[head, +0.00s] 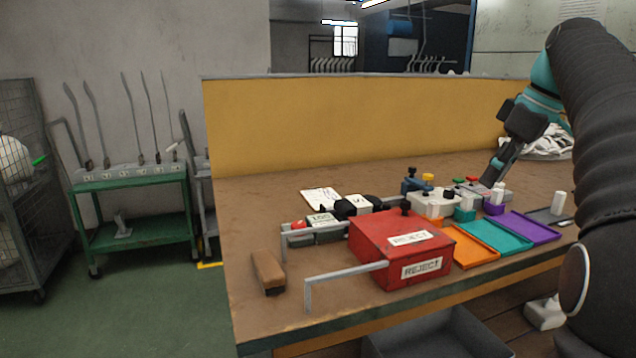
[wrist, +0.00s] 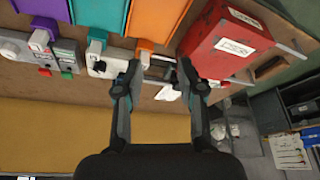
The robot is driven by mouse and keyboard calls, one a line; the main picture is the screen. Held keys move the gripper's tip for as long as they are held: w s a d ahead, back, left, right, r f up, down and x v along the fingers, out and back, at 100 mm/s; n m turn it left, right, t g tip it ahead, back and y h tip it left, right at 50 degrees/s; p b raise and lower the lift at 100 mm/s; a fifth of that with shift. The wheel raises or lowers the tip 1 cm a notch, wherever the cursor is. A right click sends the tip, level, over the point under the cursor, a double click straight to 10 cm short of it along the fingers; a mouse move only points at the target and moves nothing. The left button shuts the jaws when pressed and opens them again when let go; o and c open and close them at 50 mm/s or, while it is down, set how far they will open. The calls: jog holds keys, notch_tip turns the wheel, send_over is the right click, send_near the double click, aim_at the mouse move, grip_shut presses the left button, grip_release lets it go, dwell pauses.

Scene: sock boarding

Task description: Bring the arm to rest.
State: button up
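My gripper (head: 492,178) is in the air above the back right part of the workbench (head: 290,230), pointing down, at the end of my raised arm. In the wrist view my gripper (wrist: 158,68) shows two dark fingers spread apart, with nothing between them. Beyond the fingers lie small bench devices and the red reject box (wrist: 228,45). In the head view my arm covers the right edge of the picture and hides part of the bench there.
The red reject box (head: 400,250) stands at the bench front, beside orange (head: 468,250), teal (head: 497,236) and purple (head: 530,227) trays. A brown brush-like block (head: 268,272) lies at the left. A yellow panel (head: 350,125) rises behind. A green cart (head: 130,205) stands left.

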jog(key=s+a+f+m+t+h, duration=0.1)
jog(key=s+a+f+m, duration=0.2)
jog(key=s+a+f, duration=0.2)
jog(key=s+a+f+m+h, duration=0.1)
jog(key=s+a+f, duration=0.4)
jog(key=s+f, duration=0.5)
jog(key=s+a+f+m+t+h, duration=0.1)
jog(key=s+a+f+m, duration=0.3)
jog(key=s+f, duration=0.4)
notch_tip(320, 180, down, 2)
jog(key=shift+s+a+f+m+t, duration=0.15)
jog(key=shift+s+a+m+t, duration=0.2)
jog(key=shift+a, duration=0.4)
